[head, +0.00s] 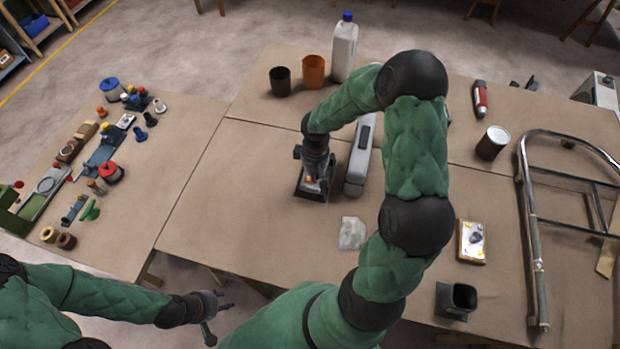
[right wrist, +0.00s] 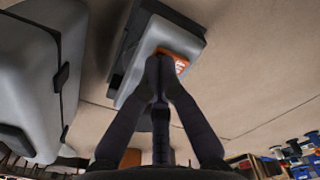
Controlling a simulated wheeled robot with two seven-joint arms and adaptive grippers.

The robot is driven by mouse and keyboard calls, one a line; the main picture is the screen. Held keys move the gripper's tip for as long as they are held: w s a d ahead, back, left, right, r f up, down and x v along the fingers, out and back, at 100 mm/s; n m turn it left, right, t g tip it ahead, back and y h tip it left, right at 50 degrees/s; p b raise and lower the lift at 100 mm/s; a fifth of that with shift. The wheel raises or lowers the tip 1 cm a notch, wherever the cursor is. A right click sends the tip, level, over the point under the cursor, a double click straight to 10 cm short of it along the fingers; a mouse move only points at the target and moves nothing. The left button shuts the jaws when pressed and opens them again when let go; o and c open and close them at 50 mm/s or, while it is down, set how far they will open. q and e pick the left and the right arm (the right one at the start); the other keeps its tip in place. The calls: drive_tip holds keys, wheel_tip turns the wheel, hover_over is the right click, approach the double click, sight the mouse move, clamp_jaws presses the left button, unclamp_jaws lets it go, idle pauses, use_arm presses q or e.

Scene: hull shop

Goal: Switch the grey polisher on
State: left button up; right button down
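A small grey device with a dark base, which I take to be the grey polisher (head: 323,186), stands on the middle table. An orange patch with pale marks, likely its switch (right wrist: 178,62), shows on its grey top in the right wrist view. My right gripper (head: 312,176) is over the device with its fingers together and nothing seen between them. In the right wrist view the fingertips (right wrist: 160,66) are right at the patch and cover part of it; whether they touch cannot be told. My left gripper (head: 222,310) is empty, fingers spread, low at left off the table.
A long grey case-like object (head: 357,165) lies close right of the device. A clear packet (head: 352,233), a boxed card (head: 472,241), a dark cup (head: 457,300) and a metal tube frame (head: 535,230) lie further right. The table left of the device is clear.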

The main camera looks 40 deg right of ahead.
drive_tip(key=shift+f+b, duration=0.35)
drive_tip(key=shift+f, duration=0.05)
idle(0.4)
drive_tip(key=shift+r+p, duration=2.6)
drive_tip(key=shift+r, duration=0.95)
drive_tip(key=shift+a+f, duration=0.1)
drive_tip(key=shift+f, duration=0.05)
